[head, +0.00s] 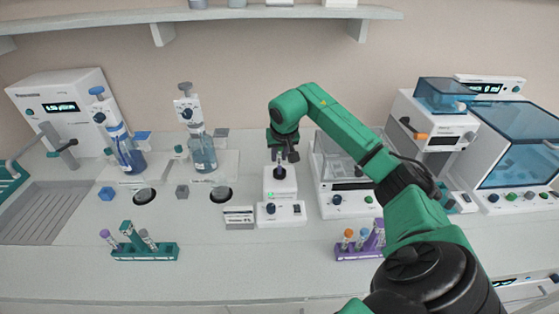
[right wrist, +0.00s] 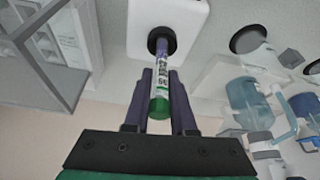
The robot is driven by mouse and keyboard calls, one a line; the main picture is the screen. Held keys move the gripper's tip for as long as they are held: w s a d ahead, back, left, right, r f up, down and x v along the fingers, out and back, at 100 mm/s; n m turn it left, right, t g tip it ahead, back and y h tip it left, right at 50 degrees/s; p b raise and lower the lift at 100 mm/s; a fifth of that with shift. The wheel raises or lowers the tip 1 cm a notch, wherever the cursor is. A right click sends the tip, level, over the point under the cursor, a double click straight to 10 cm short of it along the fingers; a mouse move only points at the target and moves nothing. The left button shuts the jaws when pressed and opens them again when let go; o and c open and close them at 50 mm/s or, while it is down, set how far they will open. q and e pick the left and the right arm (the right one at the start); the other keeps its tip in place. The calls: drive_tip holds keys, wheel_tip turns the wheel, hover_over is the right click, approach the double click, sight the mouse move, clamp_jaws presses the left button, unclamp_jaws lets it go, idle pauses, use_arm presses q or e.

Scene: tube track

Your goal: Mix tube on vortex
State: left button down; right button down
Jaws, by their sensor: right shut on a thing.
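The vortex mixer (head: 281,188) is a small white unit with a black cup on top and a green light on its front. My right gripper (head: 284,154) is above the cup, pointing down. It is shut on a labelled tube with a green end (right wrist: 159,107), which stands between the two fingers in the right wrist view. The tube's far end meets the black cup (right wrist: 161,40); how deep it sits inside is hidden. My left gripper is not in view.
A teal rack (head: 145,252) with tubes stands at front left, and a purple rack (head: 358,252) with tubes at front right. Dispenser bottles (head: 202,153) stand left of the mixer, a clear-lidded device (head: 340,160) right of it. The front centre counter is clear.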

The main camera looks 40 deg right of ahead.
wheel_tip(320, 180, up, 7)
drive_tip(key=p, duration=0.6)
drive_tip(key=shift+p, duration=0.3)
drive_tip(key=shift+f, duration=0.1)
